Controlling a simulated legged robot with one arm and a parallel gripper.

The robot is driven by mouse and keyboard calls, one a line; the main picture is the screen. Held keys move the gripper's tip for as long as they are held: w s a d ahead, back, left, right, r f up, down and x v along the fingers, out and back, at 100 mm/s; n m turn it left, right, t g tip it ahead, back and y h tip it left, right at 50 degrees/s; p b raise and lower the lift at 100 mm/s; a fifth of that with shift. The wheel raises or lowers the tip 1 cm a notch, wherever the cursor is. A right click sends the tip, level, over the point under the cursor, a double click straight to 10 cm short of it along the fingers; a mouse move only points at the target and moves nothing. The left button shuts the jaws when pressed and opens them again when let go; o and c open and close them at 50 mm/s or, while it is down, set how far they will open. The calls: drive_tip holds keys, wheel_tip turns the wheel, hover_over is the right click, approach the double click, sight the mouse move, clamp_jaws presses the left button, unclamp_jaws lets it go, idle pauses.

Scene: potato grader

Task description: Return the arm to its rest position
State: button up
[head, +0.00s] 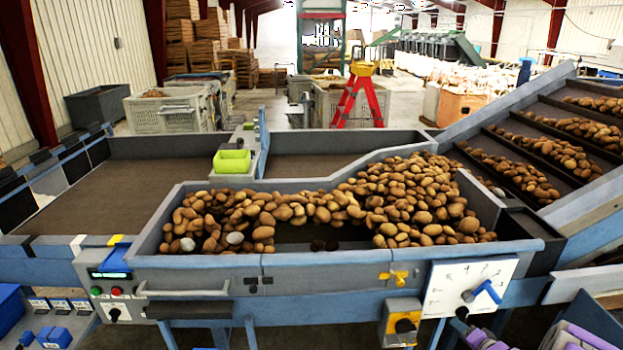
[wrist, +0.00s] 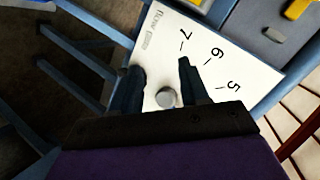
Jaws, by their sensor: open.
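My gripper (wrist: 160,80) shows in the wrist view with its two dark fingers apart. They are over the white dial plate (wrist: 212,52), with a grey round hub (wrist: 166,98) showing between and below them. Nothing is clearly held; contact with the dial cannot be told. In the head view the same white plate (head: 447,298) is on the grader's front right, with a blue lever (head: 487,290) angled up to the right. Purple and grey parts of my arm show at the bottom right there; the fingertips are not clearly seen.
The grader's blue-grey frame (head: 200,262) and potato-filled bin (head: 330,205) stand ahead. A yellow switch box (head: 397,312) is left of the dial. A control panel (head: 110,283) is at left, and a sloped conveyor (head: 560,100) rises at right. Blue frame bars (wrist: 85,75) lie beside my gripper.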

drive_tip(key=s+a+r+n+g+h, duration=0.1)
drive_tip(key=s+a+r+g+h, duration=0.15)
drive_tip(key=r, duration=0.45)
drive_tip(key=s+a+r+n+g+h, duration=0.1)
drive_tip(key=a+r+g, duration=0.15)
drive_tip(key=r, duration=0.45)
drive_tip(key=s+a+r+n+g+h, duration=0.1)
drive_tip(key=s+a+r+h, duration=0.15)
drive_tip(key=r, duration=0.45)
drive_tip(key=s+a+r+n+g+y, duration=0.1)
drive_tip(key=s+a+r+n+g, duration=0.1)
drive_tip(key=s+a, duration=0.6)
drive_tip(key=s+a+r+n+g+y, duration=0.1)
drive_tip(key=s+a+r+n+g, duration=0.1)
drive_tip(key=s+a, duration=0.7)
drive_tip(key=s+a+r+n+g+y, duration=0.2)
drive_tip(key=s+a, duration=0.7)
drive_tip(key=s, duration=1.2)
wheel_tip(320, 180, up, 3)
drive_tip(key=shift+a+f+g, duration=0.1)
drive_tip(key=shift+a+g, duration=0.1)
drive_tip(key=shift+g, duration=1)
